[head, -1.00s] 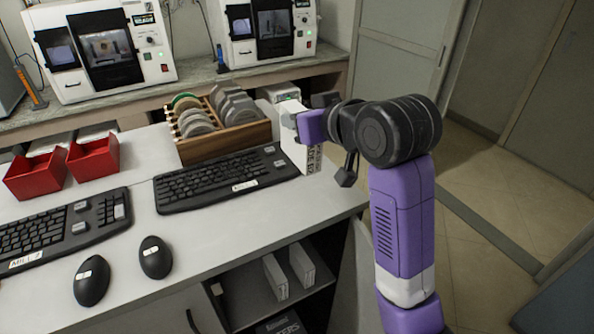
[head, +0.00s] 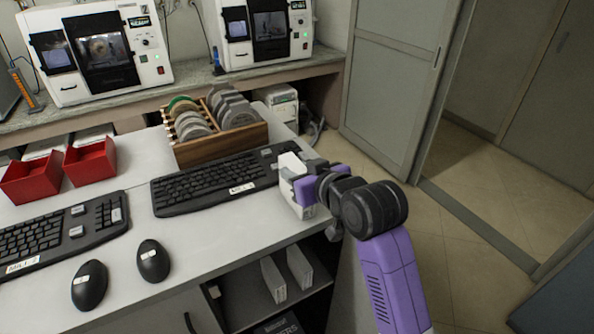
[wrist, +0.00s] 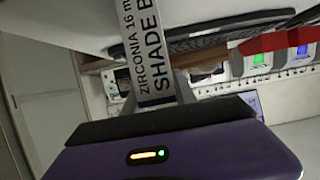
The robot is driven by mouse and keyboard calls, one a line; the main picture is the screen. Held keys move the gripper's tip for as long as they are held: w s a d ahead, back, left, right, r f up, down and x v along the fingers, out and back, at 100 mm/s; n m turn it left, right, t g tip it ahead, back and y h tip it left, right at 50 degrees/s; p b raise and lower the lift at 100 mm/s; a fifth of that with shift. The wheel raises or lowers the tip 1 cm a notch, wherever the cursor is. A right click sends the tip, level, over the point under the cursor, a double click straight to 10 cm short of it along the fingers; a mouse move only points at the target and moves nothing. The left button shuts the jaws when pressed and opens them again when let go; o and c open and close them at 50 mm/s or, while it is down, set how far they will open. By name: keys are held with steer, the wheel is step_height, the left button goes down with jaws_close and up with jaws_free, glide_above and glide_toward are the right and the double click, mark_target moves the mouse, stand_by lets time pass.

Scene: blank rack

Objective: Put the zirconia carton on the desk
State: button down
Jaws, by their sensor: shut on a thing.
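The zirconia carton (head: 289,162) is white and narrow. In the wrist view the carton (wrist: 147,50) shows printed text, "ZIRCONIA 16 mm" and "SHADE B", the rest cut off. My gripper (head: 298,178) is shut on the carton and partly hides it in the head view. It holds the carton roughly upright at the right end of the desk (head: 225,228), by the right end of a keyboard. I cannot tell whether the carton's bottom touches the desk.
The keyboard (head: 205,184) lies just left of the carton. A wooden rack of discs (head: 225,145) stands behind it. Two red bins (head: 92,163) and two mice (head: 153,260) are further left. The desk front is clear. Similar cartons (head: 273,280) stand on the shelf below.

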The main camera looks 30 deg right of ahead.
steer(key=shift+f, duration=0.1)
steer(key=c, duration=1)
jaws_free()
steer(key=shift+r, duration=0.2)
steer(key=shift+s, duration=0.4)
steer(key=b+v, duration=0.1)
steer(key=v, duration=1)
steer(key=shift+r, duration=0.15)
